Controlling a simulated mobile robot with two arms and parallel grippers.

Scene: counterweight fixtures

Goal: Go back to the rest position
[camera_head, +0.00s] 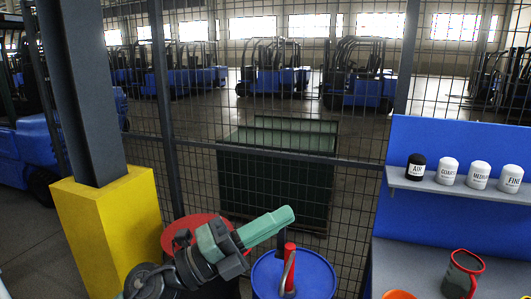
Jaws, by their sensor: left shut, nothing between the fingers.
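My left gripper (284,216) is in the head view at the lower middle, at the end of a dark grey and green arm coming up from the lower left. It is shut and empty, pointing up to the right above a blue drum (318,277). A red upright handle-like piece (290,262) with a grey loop stands at the blue drum, just below my gripper. A red round drum top (176,231) is partly hidden behind my arm. My right gripper does not show.
A yellow-based post (108,232) stands left, before a wire mesh fence (345,190). At right, a blue-backed bench has a shelf (455,188) with several labelled canisters. A dark container with red rim (463,275) and an orange item (398,295) sit below.

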